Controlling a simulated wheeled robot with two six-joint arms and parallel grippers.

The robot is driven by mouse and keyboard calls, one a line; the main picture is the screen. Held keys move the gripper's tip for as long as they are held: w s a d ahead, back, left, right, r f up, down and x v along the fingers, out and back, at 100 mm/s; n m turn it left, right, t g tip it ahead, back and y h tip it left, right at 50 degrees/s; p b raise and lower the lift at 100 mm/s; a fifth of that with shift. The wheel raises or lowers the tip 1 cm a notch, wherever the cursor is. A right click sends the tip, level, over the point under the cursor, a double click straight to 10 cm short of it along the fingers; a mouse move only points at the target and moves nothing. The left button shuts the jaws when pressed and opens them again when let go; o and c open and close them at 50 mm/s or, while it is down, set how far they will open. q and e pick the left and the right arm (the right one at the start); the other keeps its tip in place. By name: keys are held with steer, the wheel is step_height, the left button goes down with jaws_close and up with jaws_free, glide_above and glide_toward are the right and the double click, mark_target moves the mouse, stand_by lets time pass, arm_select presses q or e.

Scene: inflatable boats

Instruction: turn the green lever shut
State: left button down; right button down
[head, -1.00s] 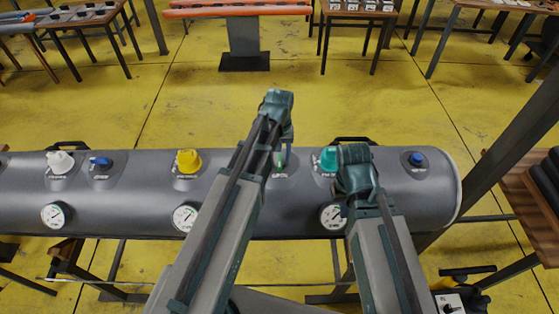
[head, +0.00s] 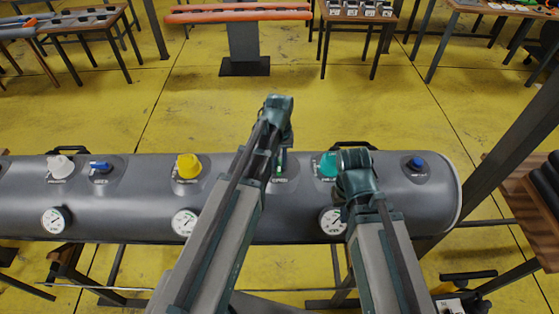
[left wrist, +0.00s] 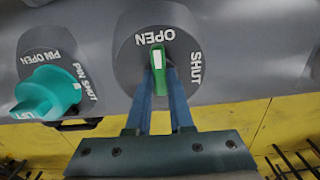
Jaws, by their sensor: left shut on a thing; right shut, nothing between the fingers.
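The green lever (left wrist: 167,80) has a white mark on top and sits on a round dark plate marked OPEN and SHUT. In the left wrist view its white-marked end points up to the OPEN label; SHUT is to the right. My left gripper (left wrist: 160,92) is shut on the lever, with one blue finger on each side. In the head view the lever (head: 279,171) is mostly hidden behind my left gripper. My right gripper (head: 354,185) is shut and empty, just right of the teal valve; its fingertips are hard to make out.
The grey inflatable tube (head: 330,200) also carries a teal valve cap (head: 328,165), a yellow cap (head: 188,166), a white cap (head: 60,166), blue levers and several gauges. A dark post (head: 500,150) stands at the right. Yellow floor lies open behind the tube.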

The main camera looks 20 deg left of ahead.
arm_select(q)
steer(key=m, duration=0.4)
steer(key=shift+a+m, duration=0.15)
steer(key=shift+m, duration=0.25)
steer(key=m, duration=0.4)
steer(key=shift+a, duration=0.15)
steer(key=m, duration=0.4)
steer(key=shift+w+a+m, duration=0.15)
steer(key=shift+m, duration=0.25)
steer(key=shift+w+m, duration=0.1)
steer(key=shift+m, duration=1.7)
steer(key=c, duration=0.8)
jaws_free()
steer(key=shift+r, duration=0.1)
